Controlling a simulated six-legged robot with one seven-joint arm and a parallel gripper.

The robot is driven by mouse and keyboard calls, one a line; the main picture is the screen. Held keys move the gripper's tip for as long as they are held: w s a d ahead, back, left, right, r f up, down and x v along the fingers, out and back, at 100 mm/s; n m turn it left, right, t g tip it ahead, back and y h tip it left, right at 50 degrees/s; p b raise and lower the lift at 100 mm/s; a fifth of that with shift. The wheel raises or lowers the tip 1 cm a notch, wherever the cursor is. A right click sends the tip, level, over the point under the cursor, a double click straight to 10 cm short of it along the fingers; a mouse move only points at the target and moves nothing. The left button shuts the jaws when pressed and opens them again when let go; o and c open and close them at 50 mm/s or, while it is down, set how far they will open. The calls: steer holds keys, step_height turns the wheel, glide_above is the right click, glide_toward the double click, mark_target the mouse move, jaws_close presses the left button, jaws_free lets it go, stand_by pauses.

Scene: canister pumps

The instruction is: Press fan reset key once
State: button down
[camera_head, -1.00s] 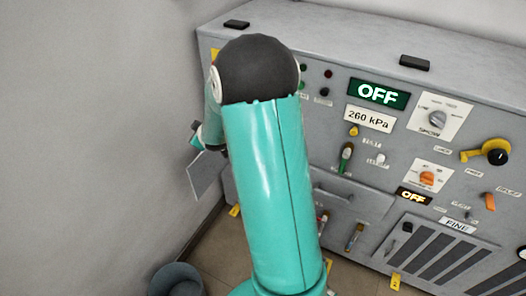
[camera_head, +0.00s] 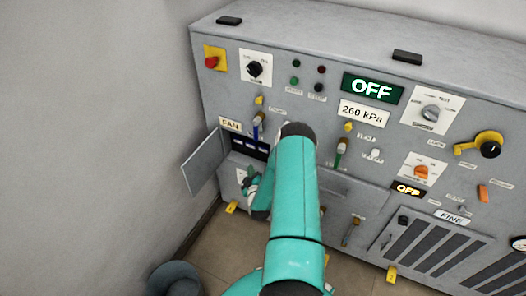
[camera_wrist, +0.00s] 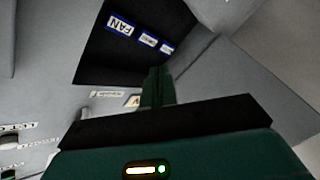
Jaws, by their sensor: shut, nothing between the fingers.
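A small dark compartment (camera_head: 233,138) is open at the lower left of the grey panel, under a "FAN" sign (camera_head: 231,124). In the wrist view, the dark recess (camera_wrist: 95,55) holds a row of blue-edged labels; the largest, the FAN label (camera_wrist: 120,25), is legible, and the smaller ones are not. I cannot make out a separate reset key. My gripper (camera_wrist: 157,72) is shut and empty, its narrow tip pointing toward the recess and appearing below the labels. In the head view, my gripper (camera_head: 250,178) is just below the compartment, partly hidden by my arm.
The compartment's hinged door (camera_head: 202,163) stands open to the left, near the wall; it also shows in the wrist view (camera_wrist: 235,75). A grey bin (camera_head: 175,280) stands on the floor.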

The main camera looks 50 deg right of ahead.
steer(key=shift+d, duration=0.1)
glide_toward(260, 150)
steer(key=shift+w+a+x, duration=0.15)
steer(key=shift+x, duration=1.1)
steer(key=shift+w+a+x, duration=0.1)
steer(key=shift+a+x, duration=0.05)
steer(key=shift+x, duration=1.15)
steer(key=shift+r, duration=0.1)
steer(key=shift+w+d, duration=0.1)
steer(key=shift+d, duration=0.25)
steer(key=shift+d, duration=0.15)
stand_by(0.5)
